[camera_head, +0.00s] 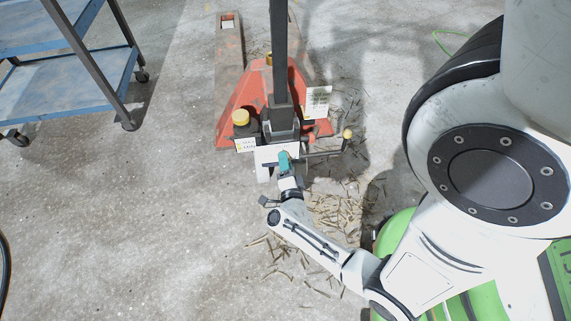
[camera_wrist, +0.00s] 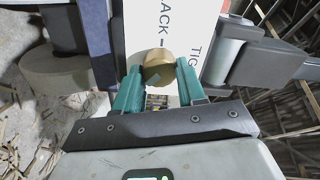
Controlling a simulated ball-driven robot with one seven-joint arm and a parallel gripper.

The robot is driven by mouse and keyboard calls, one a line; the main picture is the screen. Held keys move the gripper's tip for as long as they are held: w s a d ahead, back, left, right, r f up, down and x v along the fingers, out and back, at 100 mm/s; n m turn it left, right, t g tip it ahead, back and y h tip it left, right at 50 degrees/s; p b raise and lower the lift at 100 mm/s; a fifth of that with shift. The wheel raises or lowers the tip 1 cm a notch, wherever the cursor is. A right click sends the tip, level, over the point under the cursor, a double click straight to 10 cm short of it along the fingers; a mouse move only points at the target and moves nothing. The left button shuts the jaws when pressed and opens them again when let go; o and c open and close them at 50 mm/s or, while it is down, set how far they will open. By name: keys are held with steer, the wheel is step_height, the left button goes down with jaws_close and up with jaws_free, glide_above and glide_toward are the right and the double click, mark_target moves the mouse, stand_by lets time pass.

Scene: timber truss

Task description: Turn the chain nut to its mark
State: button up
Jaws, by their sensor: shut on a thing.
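The chain nut (camera_wrist: 158,58) is a round brass-coloured piece in front of a white plate (camera_wrist: 150,25) on the pallet truck. The plate carries the partly cut-off words "LACK -" and "TIG". My gripper (camera_wrist: 159,74) has its two teal fingers on either side of the nut and is shut on it. In the head view my gripper (camera_head: 285,163) reaches the white front part at the base of the truck's dark upright. The nut is hidden there. I cannot make out a mark on the plate.
A blue shelf cart (camera_head: 75,85) stands at the left. Wood scraps (camera_head: 330,215) litter the floor. The left floor is mostly clear.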

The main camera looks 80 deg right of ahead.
steer(key=shift+f+m, duration=0.1)
steer(key=shift+m, duration=0.4)
steer(key=o, duration=1.1)
steer(key=shift+c, duration=0.2)
steer(key=p+v, duration=0.2)
steer(key=v, duration=0.9)
steer(key=shift+w, duration=0.15)
